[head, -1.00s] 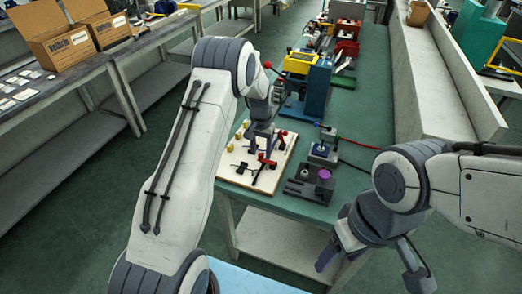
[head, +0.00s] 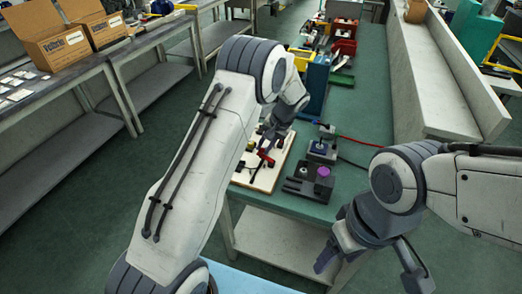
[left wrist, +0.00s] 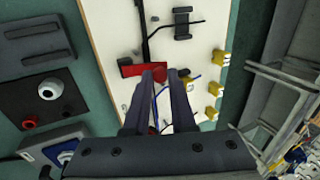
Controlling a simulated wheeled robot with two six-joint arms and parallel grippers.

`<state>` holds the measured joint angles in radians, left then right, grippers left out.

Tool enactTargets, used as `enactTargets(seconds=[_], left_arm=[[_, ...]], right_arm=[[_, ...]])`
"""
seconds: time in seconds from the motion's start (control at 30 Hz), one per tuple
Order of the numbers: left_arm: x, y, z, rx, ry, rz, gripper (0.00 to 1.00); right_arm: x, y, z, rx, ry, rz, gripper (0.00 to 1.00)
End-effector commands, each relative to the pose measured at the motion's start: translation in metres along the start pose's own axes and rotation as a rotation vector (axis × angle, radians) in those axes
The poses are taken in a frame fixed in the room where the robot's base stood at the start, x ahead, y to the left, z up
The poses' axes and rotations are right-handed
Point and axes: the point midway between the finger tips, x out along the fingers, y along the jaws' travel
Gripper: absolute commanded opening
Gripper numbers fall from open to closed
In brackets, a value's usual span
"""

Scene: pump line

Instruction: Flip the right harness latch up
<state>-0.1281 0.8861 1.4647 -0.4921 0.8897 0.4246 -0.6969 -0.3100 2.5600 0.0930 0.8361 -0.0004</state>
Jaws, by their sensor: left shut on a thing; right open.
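The cream harness board (head: 262,181) lies on the green bench; it also fills the middle of the left wrist view (left wrist: 112,22). My left gripper (left wrist: 164,73) is shut on a red latch (left wrist: 138,67), whose red body sticks out left of the fingertips. In the head view this red latch (head: 265,157) shows small beside my left gripper (head: 268,148). More red shows between the fingers lower in the wrist view, partly hidden. A black cable runs up from the held latch. My right gripper (head: 370,262) is open and empty before the bench's front edge.
Yellow pegs (left wrist: 217,88) stand along one side of the board. A blue press (head: 315,85) and trays stand farther back.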

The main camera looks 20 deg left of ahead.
Motion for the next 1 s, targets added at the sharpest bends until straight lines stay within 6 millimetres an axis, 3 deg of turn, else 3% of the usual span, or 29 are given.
enactTargets(seconds=[0.03,0.5,1.0], left_arm=[[0.001,0.008,-0.001,0.005,0.005,-0.045,0.00],[-0.015,0.034,-0.001,0.001,0.005,-0.487,0.00],[-0.021,0.052,-0.001,-0.001,0.001,-0.803,0.00]], right_arm=[[0.011,0.001,0.001,0.000,0.000,0.000,0.66],[0.057,0.004,0.003,0.000,0.000,0.000,0.66],[0.087,0.006,0.005,0.000,0.000,0.000,0.66]])
